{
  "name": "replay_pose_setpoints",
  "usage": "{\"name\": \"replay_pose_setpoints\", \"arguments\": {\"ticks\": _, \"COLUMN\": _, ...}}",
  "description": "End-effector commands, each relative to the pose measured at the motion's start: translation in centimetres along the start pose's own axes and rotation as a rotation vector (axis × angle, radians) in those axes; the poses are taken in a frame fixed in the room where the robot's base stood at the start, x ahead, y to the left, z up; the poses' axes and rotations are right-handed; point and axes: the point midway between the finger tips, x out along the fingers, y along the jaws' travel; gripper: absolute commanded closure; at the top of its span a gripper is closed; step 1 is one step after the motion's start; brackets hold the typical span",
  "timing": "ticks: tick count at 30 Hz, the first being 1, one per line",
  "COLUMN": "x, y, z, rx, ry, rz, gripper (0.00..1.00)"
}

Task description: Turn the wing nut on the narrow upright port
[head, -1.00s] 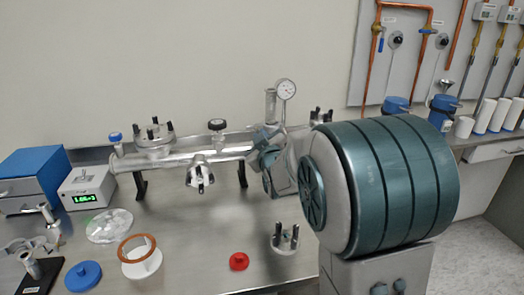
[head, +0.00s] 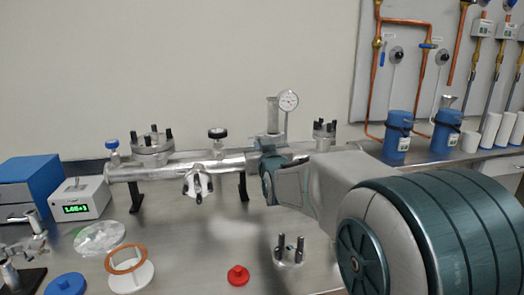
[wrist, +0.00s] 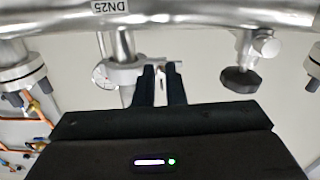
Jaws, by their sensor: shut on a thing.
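The narrow upright port (head: 272,117) rises from the steel manifold pipe (head: 190,165), beside a round dial gauge (head: 289,101). In the wrist view, the port (wrist: 126,48) carries a pale clamp ring (wrist: 121,76), with the wing nut (wrist: 161,66) and its bolt at the ring's right side. My gripper (wrist: 161,72) is shut on the wing nut, with one dark finger on each side of it. The fingertips hide part of the nut, so its angle is hard to tell. In the head view, my wrist and arm hide the nut and fingers.
A black knob (wrist: 239,79) hangs near the gripper's right in the wrist view. A clamp (head: 197,185) sits on the pipe's front. A red cap (head: 238,275), a flange (head: 289,250) and a white ring stand (head: 130,276) lie on the bench.

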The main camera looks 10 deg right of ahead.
Motion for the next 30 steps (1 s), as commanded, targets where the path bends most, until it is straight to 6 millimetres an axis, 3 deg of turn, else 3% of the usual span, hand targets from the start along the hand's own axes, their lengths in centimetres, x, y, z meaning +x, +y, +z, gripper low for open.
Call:
{"name": "replay_pose_setpoints", "arguments": {"ticks": 10, "x": 0.0, "y": 0.0, "z": 0.1, "rx": 0.001, "ry": -0.002, "rz": 0.0, "gripper": 1.0}}
{"name": "replay_pose_setpoints", "arguments": {"ticks": 11, "x": 0.0, "y": 0.0, "z": 0.1, "rx": 0.001, "ry": -0.002, "rz": 0.0, "gripper": 0.82}}
{"name": "replay_pose_setpoints", "arguments": {"ticks": 21, "x": -0.2, "y": 0.0, "z": 0.0, "rx": 0.0, "ry": -0.001, "rz": 0.0, "gripper": 0.81}}
{"name": "replay_pose_setpoints", "arguments": {"ticks": 26, "x": -1.5, "y": 0.0, "z": -0.1, "rx": 0.001, "ry": 0.0, "rz": 0.0, "gripper": 0.81}}
{"name": "replay_pose_setpoints", "arguments": {"ticks": 30, "x": -3.8, "y": 0.1, "z": -0.1, "rx": 0.002, "ry": 0.001, "rz": 0.001, "gripper": 0.81}}
